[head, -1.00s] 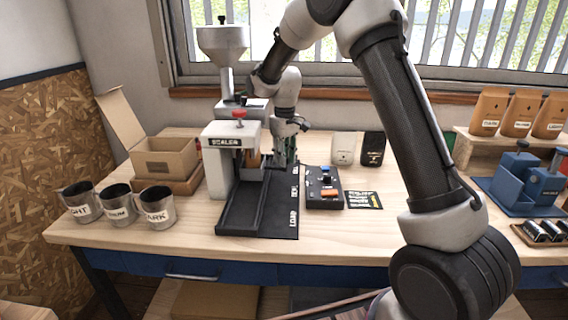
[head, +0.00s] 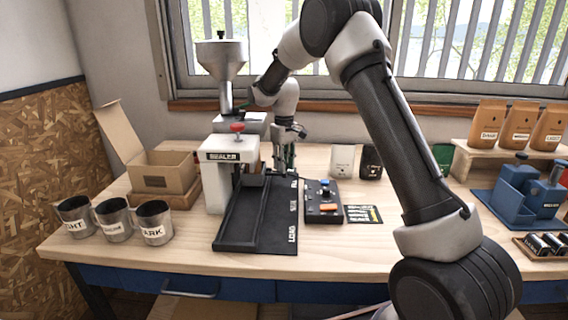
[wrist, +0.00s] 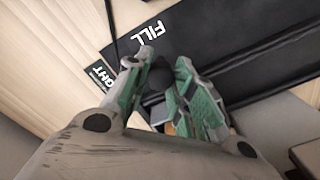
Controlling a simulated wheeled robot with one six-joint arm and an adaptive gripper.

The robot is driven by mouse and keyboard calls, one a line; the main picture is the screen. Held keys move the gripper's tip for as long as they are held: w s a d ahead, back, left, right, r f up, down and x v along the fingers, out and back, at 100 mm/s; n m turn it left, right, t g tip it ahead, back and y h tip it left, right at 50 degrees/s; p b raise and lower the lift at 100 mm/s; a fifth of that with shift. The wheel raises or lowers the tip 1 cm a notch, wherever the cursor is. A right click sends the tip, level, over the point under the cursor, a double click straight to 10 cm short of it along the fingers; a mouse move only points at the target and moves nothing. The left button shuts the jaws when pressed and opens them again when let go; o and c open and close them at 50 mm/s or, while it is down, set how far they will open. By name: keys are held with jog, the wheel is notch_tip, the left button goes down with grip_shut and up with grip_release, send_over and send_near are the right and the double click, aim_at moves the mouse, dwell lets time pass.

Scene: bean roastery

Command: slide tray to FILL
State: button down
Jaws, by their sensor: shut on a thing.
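The black slide track (head: 240,222) runs from front to back on the bench, with a side strip (head: 279,222) marked LOAD, SEAL and FILL; the front of the track is empty. My gripper (head: 284,162) is at the track's far end, beside the FILL mark. In the wrist view my gripper (wrist: 158,85) has its green-padded fingers closed around a round black knob (wrist: 158,77), which looks like the tray's handle. The FILL label (wrist: 148,34) lies just beyond the fingers. The tray itself is mostly hidden behind the sealer (head: 217,180) and my gripper. A small orange-brown patch (wrist: 170,128) shows below the fingers.
A hopper (head: 222,60) stands behind the sealer. A control box (head: 323,203) with coloured buttons sits right of the track. Several metal mugs (head: 155,222) and an open carton (head: 165,165) are to the left. White and black bags (head: 343,160) stand behind the control box.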

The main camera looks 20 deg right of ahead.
jog(key=c, duration=1.4)
grip_release()
jog(key=shift+w+d+r, duration=0.1)
jog(key=shift+w, duration=0.25)
jog(key=shift+o, duration=1.2)
jog(key=shift+s, duration=0.1)
notch_tip(320, 180, up, 12)
